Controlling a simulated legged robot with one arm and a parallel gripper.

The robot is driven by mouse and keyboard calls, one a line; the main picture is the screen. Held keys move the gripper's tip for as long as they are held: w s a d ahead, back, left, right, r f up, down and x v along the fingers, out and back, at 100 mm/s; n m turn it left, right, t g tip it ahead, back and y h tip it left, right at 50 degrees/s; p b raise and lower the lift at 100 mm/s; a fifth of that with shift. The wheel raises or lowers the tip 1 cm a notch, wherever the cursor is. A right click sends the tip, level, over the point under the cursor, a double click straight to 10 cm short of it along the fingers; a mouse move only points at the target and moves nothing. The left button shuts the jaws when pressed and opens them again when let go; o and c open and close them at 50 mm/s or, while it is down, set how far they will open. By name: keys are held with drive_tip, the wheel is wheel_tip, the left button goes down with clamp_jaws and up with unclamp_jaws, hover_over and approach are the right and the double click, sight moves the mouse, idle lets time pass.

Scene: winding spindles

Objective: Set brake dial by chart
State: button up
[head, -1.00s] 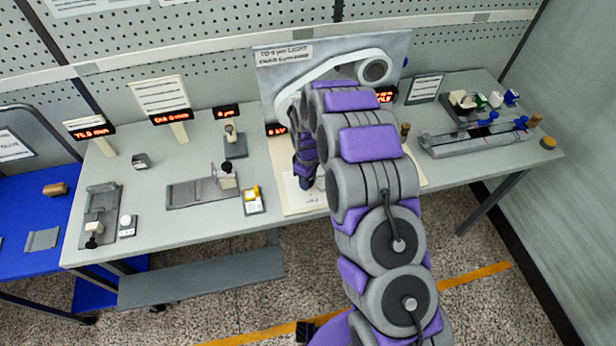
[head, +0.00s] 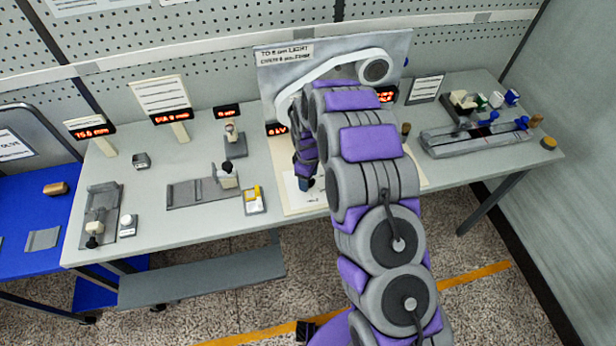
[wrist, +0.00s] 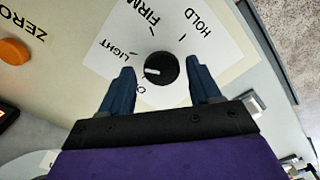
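The brake dial (wrist: 161,68) is a round black knob with a white pointer mark on a white label plate (wrist: 213,48). LIGHT, FIRM and HOLD are printed around it, plus a word beginning with O, partly hidden by a finger. The pointer faces left, roughly between the O word and LIGHT. My gripper (wrist: 160,72) is open, its two dark blue fingers on either side of the dial; contact cannot be told. In the head view my gripper (head: 305,182) is over the plate, and my arm hides the dial.
An orange button (wrist: 14,52) marked ZERO lies left of the dial in the wrist view. In the head view, red displays on stands (head: 171,116) are at the back left, a caliper-like fixture (head: 195,192) left of my arm, and a long rail fixture (head: 470,140) at the right.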

drive_tip(key=shift+o, duration=0.2)
drive_tip(key=shift+s, duration=0.1)
wheel_tip(320, 180, up, 17)
drive_tip(key=p, duration=0.1)
drive_tip(key=shift+r, duration=0.15)
idle(0.4)
drive_tip(key=s+d+r+m+b, duration=0.1)
drive_tip(key=s+d+r+m, duration=0.4)
drive_tip(key=s, duration=0.5)
drive_tip(key=s+d+r+m+b, duration=0.1)
drive_tip(key=s+d+r+m, duration=0.1)
drive_tip(key=s+d+r, duration=0.55)
drive_tip(key=s+d+f+m+g+b, duration=0.1)
drive_tip(key=s+d+m, duration=0.1)
drive_tip(key=s, duration=0.9)
drive_tip(key=s+d+f+m+b, duration=0.1)
drive_tip(key=s+m, duration=0.3)
drive_tip(key=s, duration=0.7)
drive_tip(key=shift+s+d+f+m+g, duration=0.4)
drive_tip(key=shift+d+f, duration=0.15)
drive_tip(key=shift+d, duration=0.05)
